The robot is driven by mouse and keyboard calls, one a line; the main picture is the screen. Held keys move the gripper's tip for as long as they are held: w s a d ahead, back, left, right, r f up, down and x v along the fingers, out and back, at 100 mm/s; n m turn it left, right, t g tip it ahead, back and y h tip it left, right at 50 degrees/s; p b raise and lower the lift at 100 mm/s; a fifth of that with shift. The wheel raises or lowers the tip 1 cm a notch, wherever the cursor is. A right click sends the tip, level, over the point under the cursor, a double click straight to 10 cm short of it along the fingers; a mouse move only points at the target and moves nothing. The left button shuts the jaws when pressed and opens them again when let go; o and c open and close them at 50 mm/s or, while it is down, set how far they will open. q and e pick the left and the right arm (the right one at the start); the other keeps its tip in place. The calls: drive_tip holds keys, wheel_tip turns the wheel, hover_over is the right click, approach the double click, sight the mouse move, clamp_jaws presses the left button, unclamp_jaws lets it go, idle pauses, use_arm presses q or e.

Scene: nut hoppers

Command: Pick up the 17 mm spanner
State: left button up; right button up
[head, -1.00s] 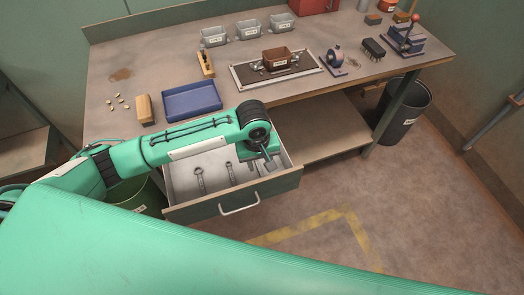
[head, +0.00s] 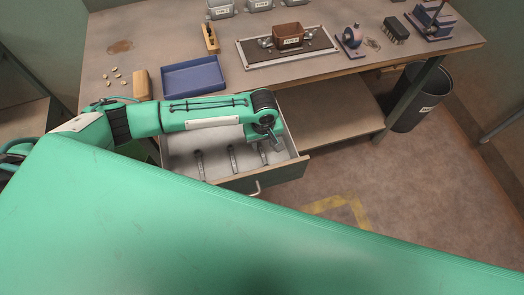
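An open drawer (head: 282,172) under the bench holds three grey spanners lying side by side: a left one (head: 200,166), a middle one (head: 233,159) and a right one (head: 264,160), partly hidden. No size marks are readable, so I cannot tell which is the 17 mm spanner. My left gripper (head: 275,145) is over the right part of the drawer, close to the right spanner. Its fingers are small and dark here, and I cannot tell whether they are open or whether they touch the spanner. My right gripper is out of view.
The bench top (head: 130,28) above the drawer carries a blue tray (head: 194,77), a wooden block (head: 141,84) and a brown bin (head: 290,35) on a framed plate. A dark waste bin (head: 419,100) stands at right. The lower shelf (head: 330,120) is bare.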

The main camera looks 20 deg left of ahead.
sight(262, 152)
use_arm(q)
drive_tip(key=f, duration=0.4)
drive_tip(key=shift+a+f+p, duration=0.2)
drive_tip(key=shift+f+p, duration=0.1)
drive_tip(key=shift+p, duration=0.05)
drive_tip(key=shift+c, duration=0.2)
clamp_jaws()
drive_tip(key=shift+r, duration=0.2)
